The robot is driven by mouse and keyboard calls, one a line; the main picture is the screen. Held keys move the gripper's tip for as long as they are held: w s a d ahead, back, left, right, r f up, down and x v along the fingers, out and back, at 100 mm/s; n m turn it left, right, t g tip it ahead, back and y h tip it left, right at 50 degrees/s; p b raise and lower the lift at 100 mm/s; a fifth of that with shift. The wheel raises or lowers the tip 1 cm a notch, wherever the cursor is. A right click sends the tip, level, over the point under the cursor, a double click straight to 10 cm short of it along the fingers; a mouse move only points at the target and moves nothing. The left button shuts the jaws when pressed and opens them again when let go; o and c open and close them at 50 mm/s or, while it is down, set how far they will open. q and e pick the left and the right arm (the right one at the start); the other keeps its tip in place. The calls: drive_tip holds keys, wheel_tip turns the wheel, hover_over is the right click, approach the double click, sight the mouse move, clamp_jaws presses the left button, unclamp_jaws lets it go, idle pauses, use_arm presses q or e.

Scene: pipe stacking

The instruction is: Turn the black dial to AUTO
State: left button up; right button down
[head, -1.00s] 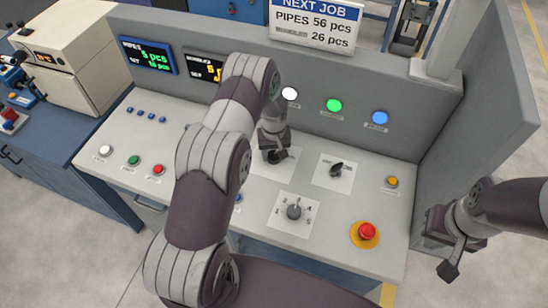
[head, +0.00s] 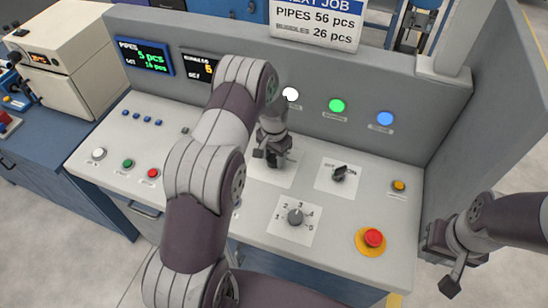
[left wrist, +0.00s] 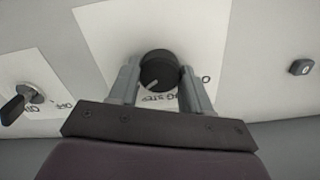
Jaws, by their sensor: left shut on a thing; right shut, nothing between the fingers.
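The black dial (left wrist: 158,72) sits on a white label plate (left wrist: 105,35) on the console. A light pointer line on it slants toward the lower left in the left wrist view. Lettering that looks like "STEP" shows below it, partly covered; I cannot read AUTO. My left gripper (left wrist: 156,88) is shut on the dial, one finger on each side. In the head view my left gripper (head: 273,158) is over the plate and largely hides the dial. My right gripper (head: 451,279) is shut and empty, off the console's right side.
A black switch (head: 339,173) and a numbered grey knob (head: 295,217) are close to the right and front. A red mushroom button (head: 373,238) is at the front right. The upright panel (head: 400,95) with lamps stands behind.

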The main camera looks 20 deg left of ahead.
sight(274, 158)
use_arm(q)
drive_tip(key=shift+m, duration=0.4)
drive_tip(key=o, duration=1.1)
drive_tip(key=shift+c, duration=0.2)
wheel_tip(274, 158, up, 13)
drive_tip(key=b, duration=0.3)
drive_tip(key=shift+f, duration=0.15)
